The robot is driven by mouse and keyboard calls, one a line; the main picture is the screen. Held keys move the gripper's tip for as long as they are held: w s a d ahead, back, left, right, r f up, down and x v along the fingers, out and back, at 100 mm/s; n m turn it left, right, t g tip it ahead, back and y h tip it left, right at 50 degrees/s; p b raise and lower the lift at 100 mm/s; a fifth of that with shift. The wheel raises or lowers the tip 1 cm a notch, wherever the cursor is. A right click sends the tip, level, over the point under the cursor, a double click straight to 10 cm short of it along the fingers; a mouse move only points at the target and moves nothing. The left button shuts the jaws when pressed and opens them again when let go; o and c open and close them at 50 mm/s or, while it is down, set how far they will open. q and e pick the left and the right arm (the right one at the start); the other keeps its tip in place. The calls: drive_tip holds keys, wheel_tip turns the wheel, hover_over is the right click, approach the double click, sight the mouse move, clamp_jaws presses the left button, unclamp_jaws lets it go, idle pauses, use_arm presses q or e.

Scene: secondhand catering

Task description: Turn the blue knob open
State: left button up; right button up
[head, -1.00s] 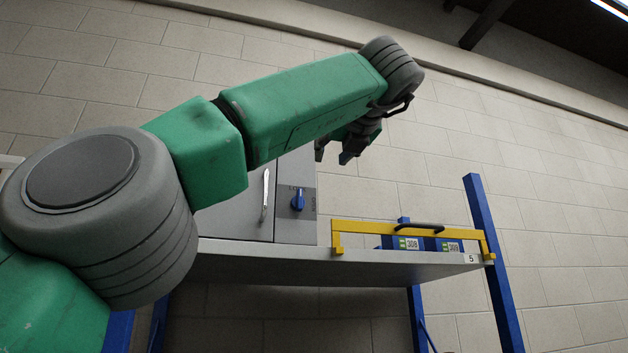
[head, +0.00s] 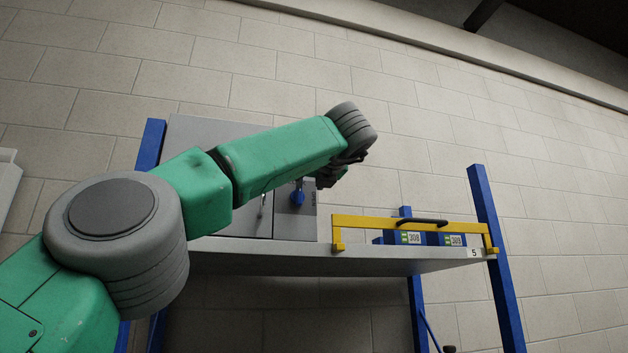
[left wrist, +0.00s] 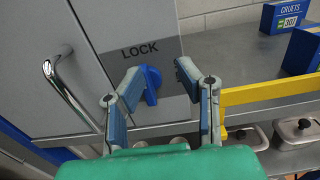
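The blue knob (head: 297,197) is on the grey front panel of a cabinet (head: 240,222) on the shelf. In the left wrist view the blue knob (left wrist: 152,82) sits below the word LOCK. My left gripper (left wrist: 158,80) is open, its two fingers apart on either side of the knob. The left finger is close to the knob, and I cannot tell whether it touches. There is a clear gap to the right finger. In the head view my left gripper (head: 326,180) is partly hidden behind its wrist, just above the knob. My right gripper is out of view.
A chrome handle (left wrist: 72,92) stands out from the cabinet door left of the knob. A yellow rail (head: 400,222) crosses the shelf front, with blue boxes (head: 410,239) behind it. A blue upright (head: 490,245) stands at right. Lidded metal containers (left wrist: 296,131) sit lower down.

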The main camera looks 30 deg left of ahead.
sight(294, 190)
use_arm(q)
drive_tip(key=a, duration=0.3)
drive_tip(key=shift+s+a+f, duration=0.15)
drive_tip(key=shift+s, duration=0.25)
clamp_jaws()
drive_tip(key=m, duration=0.2)
drive_tip(key=d+m, duration=0.1)
drive_tip(key=m, duration=0.2)
drive_tip(key=w+d+m, duration=0.1)
drive_tip(key=m, duration=0.1)
drive_tip(key=shift+d+f+m, duration=0.1)
drive_tip(key=shift+f+m, duration=0.25)
drive_tip(key=shift+m, duration=0.05)
drive_tip(key=m, duration=0.6)
drive_tip(key=shift+w+d+f, duration=0.15)
drive_tip(key=shift+w+f, duration=0.05)
drive_tip(key=shift+f, duration=0.15)
drive_tip(key=m, duration=0.3)
drive_tip(key=shift+f+m, duration=0.1)
drive_tip(key=shift+m, duration=0.2)
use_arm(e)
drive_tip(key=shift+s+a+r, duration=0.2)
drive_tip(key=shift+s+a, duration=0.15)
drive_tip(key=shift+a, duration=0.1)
use_arm(q)
drive_tip(key=shift+m, duration=0.3)
